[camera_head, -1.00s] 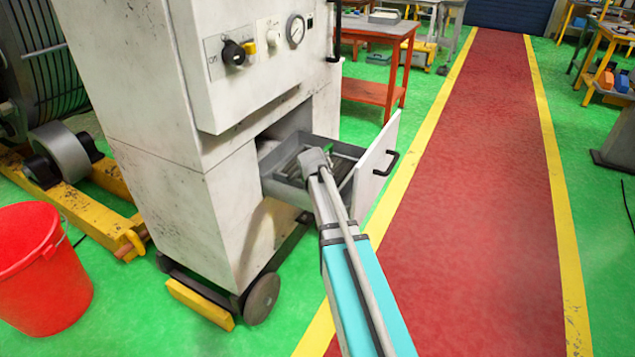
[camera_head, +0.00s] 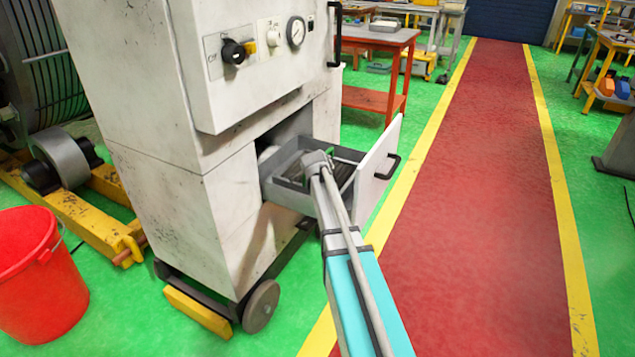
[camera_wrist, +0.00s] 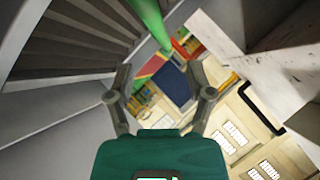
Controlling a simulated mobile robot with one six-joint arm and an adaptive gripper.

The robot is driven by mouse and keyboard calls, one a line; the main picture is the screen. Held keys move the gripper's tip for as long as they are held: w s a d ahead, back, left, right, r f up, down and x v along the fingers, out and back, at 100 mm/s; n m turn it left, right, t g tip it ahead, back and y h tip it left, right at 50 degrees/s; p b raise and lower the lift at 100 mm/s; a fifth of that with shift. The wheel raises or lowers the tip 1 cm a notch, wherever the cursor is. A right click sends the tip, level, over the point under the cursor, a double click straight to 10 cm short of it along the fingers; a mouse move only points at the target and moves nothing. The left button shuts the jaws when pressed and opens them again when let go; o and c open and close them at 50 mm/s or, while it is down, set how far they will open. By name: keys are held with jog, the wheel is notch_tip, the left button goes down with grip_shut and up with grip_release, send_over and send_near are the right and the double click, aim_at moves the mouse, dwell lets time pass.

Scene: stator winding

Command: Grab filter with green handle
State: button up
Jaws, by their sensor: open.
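A green bar-like handle (camera_wrist: 150,22) enters the wrist view at the top, left of centre. Dark slatted surfaces (camera_wrist: 75,45) lie beside it at the upper left; I cannot tell whether they are the filter. My gripper (camera_wrist: 160,78) is open and empty, its two fingers apart below the green handle and not visibly touching it. In the head view my arm reaches into the open grey drawer (camera_head: 285,192) of the white machine.
The drawer's white front panel (camera_head: 372,170) with a black handle stands just right of my arm. The white machine (camera_head: 160,130) rises close on the left. A red bucket (camera_head: 40,275) stands at the lower left. The red walkway (camera_head: 480,200) on the right is clear.

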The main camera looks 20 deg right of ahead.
jog(key=shift+b+x, duration=0.75)
jog(key=shift+x, duration=1.25)
jog(key=shift+b+x, duration=1.35)
jog(key=shift+x, duration=1.3)
jog(key=shift+s, duration=0.15)
grip_shut()
